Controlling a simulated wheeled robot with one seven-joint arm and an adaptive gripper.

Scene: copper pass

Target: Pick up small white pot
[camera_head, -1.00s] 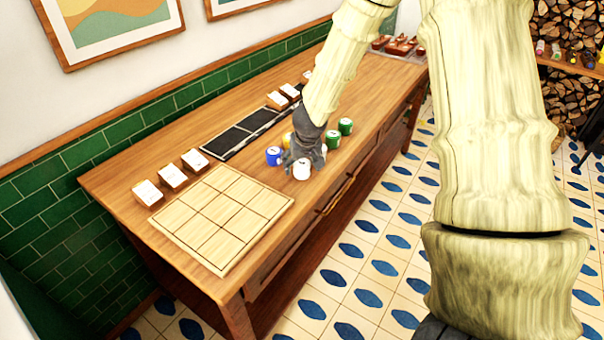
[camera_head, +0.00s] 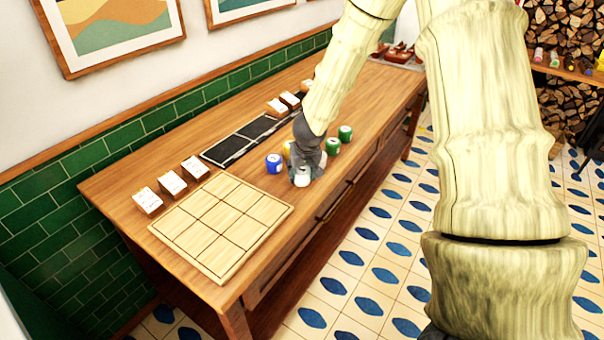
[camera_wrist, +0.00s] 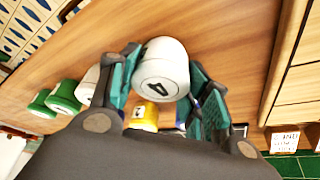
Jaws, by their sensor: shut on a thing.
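The small white pot (camera_wrist: 162,72) is between my gripper's fingers in the wrist view, with a dark "4" on its pale face. In the head view the white pot (camera_head: 302,180) shows just below my gripper (camera_head: 303,165), near the table's front edge. My gripper (camera_wrist: 160,90) is shut on the pot, with a teal-padded finger on each side. I cannot tell whether the pot is clear of the table top.
A blue pot (camera_head: 274,163) stands close left of my gripper, and green pots (camera_head: 345,133) stand to its right. A yellow pot (camera_wrist: 145,112) is partly hidden.

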